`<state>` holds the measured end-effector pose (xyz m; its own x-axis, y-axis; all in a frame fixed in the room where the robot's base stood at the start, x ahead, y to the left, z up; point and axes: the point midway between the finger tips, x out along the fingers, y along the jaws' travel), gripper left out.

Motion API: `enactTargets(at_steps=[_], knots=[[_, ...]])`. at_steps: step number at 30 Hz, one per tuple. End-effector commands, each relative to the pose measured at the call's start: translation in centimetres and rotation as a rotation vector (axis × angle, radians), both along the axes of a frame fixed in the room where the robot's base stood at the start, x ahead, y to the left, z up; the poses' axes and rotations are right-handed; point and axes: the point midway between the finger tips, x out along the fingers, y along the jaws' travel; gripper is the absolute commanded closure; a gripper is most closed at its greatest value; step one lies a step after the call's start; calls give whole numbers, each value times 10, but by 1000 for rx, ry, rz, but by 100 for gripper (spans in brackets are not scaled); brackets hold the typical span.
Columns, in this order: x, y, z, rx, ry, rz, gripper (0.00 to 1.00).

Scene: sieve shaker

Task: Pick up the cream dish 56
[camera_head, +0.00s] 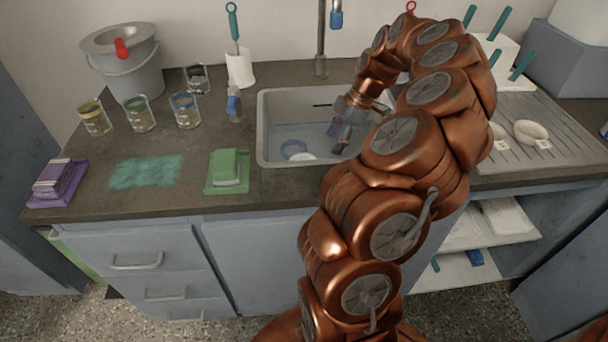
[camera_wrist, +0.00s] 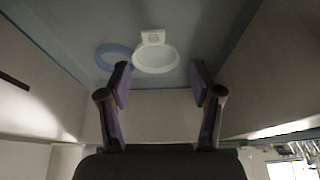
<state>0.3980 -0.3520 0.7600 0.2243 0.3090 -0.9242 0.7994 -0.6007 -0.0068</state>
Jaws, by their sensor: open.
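A cream dish (camera_wrist: 155,59) with a small white tag lies on the sink floor in the wrist view. In the head view a pale edge of it (camera_head: 303,157) shows low in the sink. Its tag is too small to read, so I cannot tell whether it is number 56. My gripper (camera_wrist: 160,78) is open, its purple-padded fingers pointing toward the dish with nothing between them. In the head view my gripper (camera_head: 338,134) hangs inside the sink, to the right of the dish. Two other cream dishes (camera_head: 530,131) (camera_head: 498,133) with tags sit on the drainboard.
The sink's rim (camera_head: 262,125) and walls surround my gripper. The drainboard (camera_head: 560,150) is right.

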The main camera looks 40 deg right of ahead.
Motion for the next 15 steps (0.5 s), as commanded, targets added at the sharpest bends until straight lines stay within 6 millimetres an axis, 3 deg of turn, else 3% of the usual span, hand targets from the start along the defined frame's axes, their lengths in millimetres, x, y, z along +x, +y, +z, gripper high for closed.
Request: enactTargets(at_steps=[4,15], knots=[[-6,-11,-16,-1,-5,1,35],[3,-2,-41,-3,-5,3,35]])
